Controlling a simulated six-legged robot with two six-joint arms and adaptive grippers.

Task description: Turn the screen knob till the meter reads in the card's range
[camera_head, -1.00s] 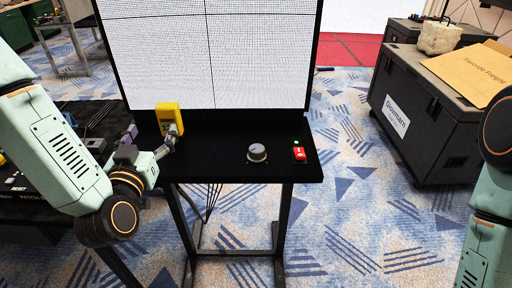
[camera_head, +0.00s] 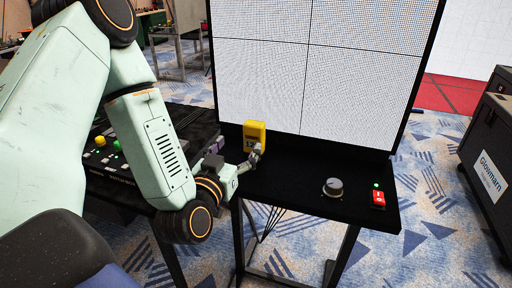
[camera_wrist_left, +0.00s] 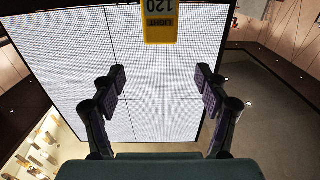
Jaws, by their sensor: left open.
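The yellow meter (camera_head: 254,134) stands upright at the back left of the black shelf under the screen. The grey round knob (camera_head: 333,187) sits on the shelf, right of the meter. My left gripper (camera_head: 254,156) is by the front of the meter, and its fingers partly overlap it. In the left wrist view this gripper (camera_wrist_left: 161,80) is open, with nothing between its fingers. I cannot make out the card. My right gripper is out of view.
The large screen (camera_head: 310,60) rises behind the shelf. A red switch (camera_head: 378,200) with a green light is right of the knob. A dark control desk (camera_head: 115,180) stands at left, partly behind my arm. A black case (camera_head: 490,160) is at the far right.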

